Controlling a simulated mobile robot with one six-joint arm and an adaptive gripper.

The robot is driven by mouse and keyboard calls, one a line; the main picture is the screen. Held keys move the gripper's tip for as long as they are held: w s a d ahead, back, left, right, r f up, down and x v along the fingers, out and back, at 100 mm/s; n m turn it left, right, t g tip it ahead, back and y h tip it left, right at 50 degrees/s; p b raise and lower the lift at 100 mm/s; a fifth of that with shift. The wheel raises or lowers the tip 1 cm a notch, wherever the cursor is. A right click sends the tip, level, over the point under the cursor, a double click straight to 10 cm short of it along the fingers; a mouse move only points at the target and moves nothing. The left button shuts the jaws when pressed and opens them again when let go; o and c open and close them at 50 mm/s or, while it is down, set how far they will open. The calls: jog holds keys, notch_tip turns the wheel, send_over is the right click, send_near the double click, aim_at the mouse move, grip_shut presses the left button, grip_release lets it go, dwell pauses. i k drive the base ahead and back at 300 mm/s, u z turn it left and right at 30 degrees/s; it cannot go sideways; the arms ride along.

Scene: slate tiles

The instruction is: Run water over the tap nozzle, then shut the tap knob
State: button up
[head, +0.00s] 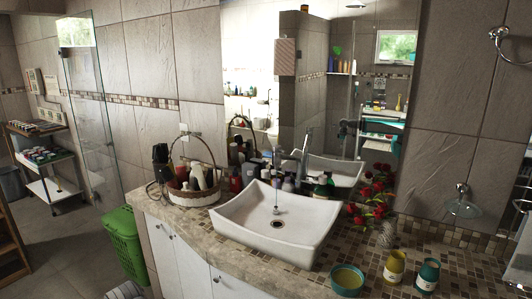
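The chrome tap (303,152) stands upright behind the white basin, in front of the mirror. Its nozzle and knob are too small to tell apart clearly, and bottles crowd around its foot. The white rectangular sink (258,226) sits on the counter with its drain at the middle. A thin bluish streak (276,199), which looks like running water, drops toward the drain. My gripper does not show directly in the head view. A dark and teal shape shows in the mirror at the right, but I cannot tell what it is.
A wicker basket (195,198) of bottles stands left of the sink. Red flowers (372,190) stand at its right. A teal bowl (347,279), a yellow jar (394,267) and a teal jar (427,275) stand front right. A green hamper (125,243) stands on the floor at left.

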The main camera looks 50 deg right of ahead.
aim_at(276, 149)
jog(key=u, duration=0.45)
jog(key=k, duration=0.2)
jog(key=z, duration=1.95)
